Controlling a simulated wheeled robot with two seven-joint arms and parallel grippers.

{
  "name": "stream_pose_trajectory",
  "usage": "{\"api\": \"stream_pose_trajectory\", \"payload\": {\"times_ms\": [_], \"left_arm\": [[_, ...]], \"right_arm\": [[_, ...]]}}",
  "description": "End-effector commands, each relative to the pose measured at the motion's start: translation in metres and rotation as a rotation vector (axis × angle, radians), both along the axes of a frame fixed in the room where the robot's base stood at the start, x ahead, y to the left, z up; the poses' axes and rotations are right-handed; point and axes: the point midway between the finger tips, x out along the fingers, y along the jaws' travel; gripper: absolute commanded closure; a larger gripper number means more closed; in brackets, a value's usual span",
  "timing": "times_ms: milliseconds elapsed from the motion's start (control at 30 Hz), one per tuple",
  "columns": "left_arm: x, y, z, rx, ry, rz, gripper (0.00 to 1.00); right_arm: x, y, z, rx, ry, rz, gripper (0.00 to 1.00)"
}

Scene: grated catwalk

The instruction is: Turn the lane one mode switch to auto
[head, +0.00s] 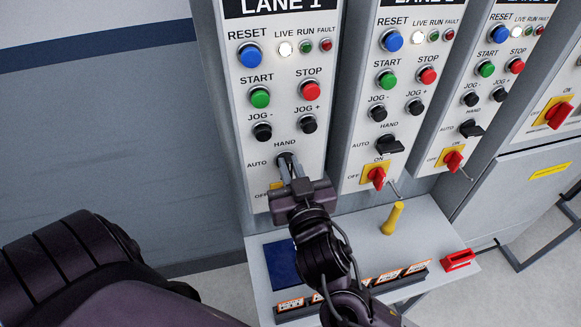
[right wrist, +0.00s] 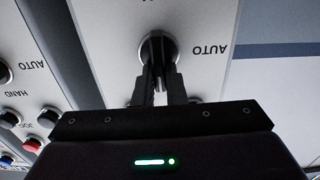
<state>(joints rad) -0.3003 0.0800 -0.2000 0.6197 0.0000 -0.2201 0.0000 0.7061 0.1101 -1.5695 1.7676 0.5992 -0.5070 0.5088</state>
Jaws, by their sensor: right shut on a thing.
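The lane one panel (head: 270,58) stands left of the other lane panels in the head view. Its black mode switch (right wrist: 158,48) sits below the JOG buttons, with HAND printed above and AUTO at left. My right gripper (head: 288,165) is at this switch, its fingers shut on the handle. In the right wrist view, upside down, the two fingers (right wrist: 160,82) hold the handle, with AUTO to the right of it. The fingers hide much of the handle, so I cannot tell exactly where it points. My left gripper is not in view.
Lane two (head: 390,70) and lane three (head: 490,85) panels stand close at right. A shelf below holds a yellow handle (head: 391,218), a red item (head: 459,260), a blue pad (head: 282,263) and labelled tags.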

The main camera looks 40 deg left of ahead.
Motion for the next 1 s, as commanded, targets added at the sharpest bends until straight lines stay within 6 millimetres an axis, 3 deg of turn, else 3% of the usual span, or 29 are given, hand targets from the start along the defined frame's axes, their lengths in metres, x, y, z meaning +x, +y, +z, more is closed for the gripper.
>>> {"api": "stream_pose_trajectory", "payload": {"times_ms": [367,1000], "left_arm": [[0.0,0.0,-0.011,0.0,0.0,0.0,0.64],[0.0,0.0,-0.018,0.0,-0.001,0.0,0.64]], "right_arm": [[-0.002,0.002,-0.003,-0.124,-0.145,-0.001,1.0],[-0.008,0.007,-0.005,-0.518,-0.606,-0.001,1.0]]}}
